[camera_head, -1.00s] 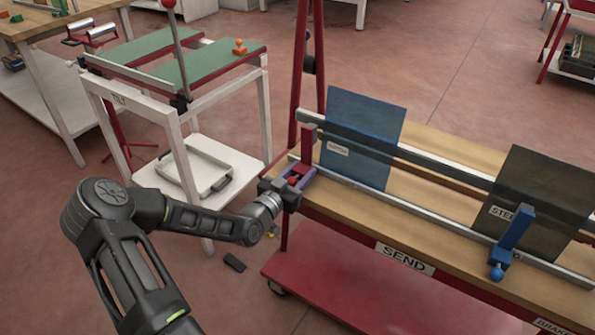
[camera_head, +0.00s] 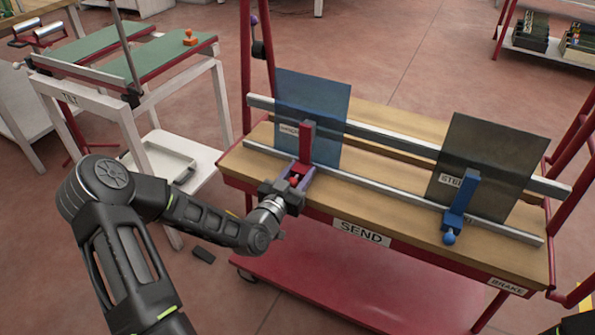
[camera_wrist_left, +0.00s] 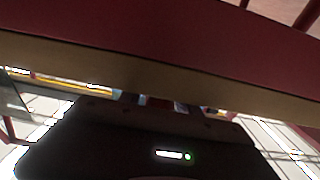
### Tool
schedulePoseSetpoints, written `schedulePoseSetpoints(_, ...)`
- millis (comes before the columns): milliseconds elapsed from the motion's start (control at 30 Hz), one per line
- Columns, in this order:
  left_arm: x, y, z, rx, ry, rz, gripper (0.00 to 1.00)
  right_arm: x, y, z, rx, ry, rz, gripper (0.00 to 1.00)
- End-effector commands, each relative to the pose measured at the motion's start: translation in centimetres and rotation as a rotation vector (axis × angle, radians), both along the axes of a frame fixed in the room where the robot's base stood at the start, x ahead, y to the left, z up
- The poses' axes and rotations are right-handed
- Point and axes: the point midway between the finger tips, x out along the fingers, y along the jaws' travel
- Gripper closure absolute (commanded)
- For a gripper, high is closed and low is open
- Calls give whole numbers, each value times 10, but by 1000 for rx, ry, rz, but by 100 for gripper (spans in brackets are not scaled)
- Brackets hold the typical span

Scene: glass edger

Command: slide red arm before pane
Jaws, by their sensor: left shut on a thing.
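The red arm (camera_head: 306,143) stands upright on the front rail in the head view, in front of the blue pane (camera_head: 325,108). It overlaps the left-middle part of that pane and partly covers its label. My left gripper (camera_head: 294,183) is shut on the red arm's base at the bench's front edge. The left wrist view is dark and shows mostly the red and wooden edge of the bench (camera_wrist_left: 150,70), not the fingertips. My right gripper is not in view.
A dark pane (camera_head: 495,150) stands at the right with a blue arm (camera_head: 462,200) before it. Two metal rails (camera_head: 385,188) run along the wooden cart top, above a SEND label (camera_head: 362,233). A white tilt table (camera_head: 190,85) stands at the left.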

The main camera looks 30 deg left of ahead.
Motion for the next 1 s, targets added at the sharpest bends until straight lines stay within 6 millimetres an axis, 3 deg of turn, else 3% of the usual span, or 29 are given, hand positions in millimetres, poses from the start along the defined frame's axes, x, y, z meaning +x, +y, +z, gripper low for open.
schedulePoseSetpoints(133, 0, -1, 0, -2, 1, -2, 52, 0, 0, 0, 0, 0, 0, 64)
schedulePoseSetpoints(467, -3, 0, 0, 0, 1, -1, 52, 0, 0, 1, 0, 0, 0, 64)
schedulePoseSetpoints(1000, -75, -2, 0, 0, 2, -1, 52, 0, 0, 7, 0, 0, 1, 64)
